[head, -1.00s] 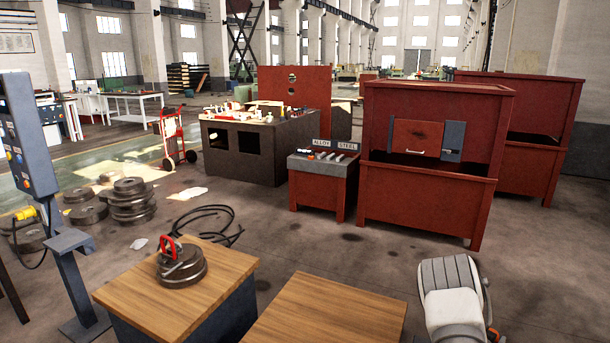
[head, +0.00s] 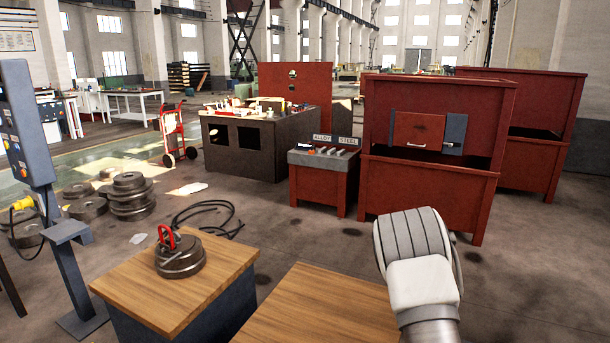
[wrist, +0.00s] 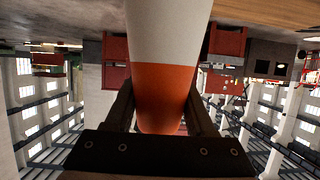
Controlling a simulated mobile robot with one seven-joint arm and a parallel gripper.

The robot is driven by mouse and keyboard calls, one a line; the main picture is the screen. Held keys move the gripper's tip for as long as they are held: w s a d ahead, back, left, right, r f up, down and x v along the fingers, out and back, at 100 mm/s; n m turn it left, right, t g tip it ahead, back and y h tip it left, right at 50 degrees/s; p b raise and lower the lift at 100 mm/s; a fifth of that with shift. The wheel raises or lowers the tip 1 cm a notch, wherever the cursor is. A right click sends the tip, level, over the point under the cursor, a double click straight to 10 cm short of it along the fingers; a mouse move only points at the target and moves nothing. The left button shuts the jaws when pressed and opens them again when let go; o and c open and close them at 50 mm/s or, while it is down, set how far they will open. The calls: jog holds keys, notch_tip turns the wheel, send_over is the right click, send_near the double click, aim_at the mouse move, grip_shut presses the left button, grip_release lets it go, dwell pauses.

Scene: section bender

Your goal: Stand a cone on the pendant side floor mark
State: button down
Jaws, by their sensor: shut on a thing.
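The cone's other end runs out of the top of that view. In the head view only my arm shows at lower right; the gripper and cone are not seen there. The grey pendant box (head: 24,125) stands on a post at the left edge of the head view. I cannot make out a floor mark near it.
Two wood-topped blocks stand in front: the left one (head: 135,285) carries steel discs with a red shackle (head: 180,255), the right one (head: 310,310) shows a bare top. Disc stacks (head: 130,198), a black cable (head: 205,215) and a red hand truck (head: 175,135) stand beyond. Red cabinets (head: 425,200) stand at right.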

jog(key=shift+s+a+r+n+t+y+b, duration=0.4)
jog(key=shift+s+a+n+y+b, duration=1.05)
jog(key=shift+a, duration=3.3)
jog(key=shift+s+a+r+n+t+y+b, duration=0.4)
jog(key=shift+s+a+n+y, duration=1.2)
jog(key=shift+a, duration=3.1)
notch_tip(320, 180, up, 22)
jog(key=m+p, duration=0.1)
jog(key=p, duration=2)
jog(key=shift+s+f+h, duration=0.2)
jog(key=shift+s+h, duration=0.15)
jog(key=shift+s, duration=0.05)
jog(key=shift+d, duration=0.1)
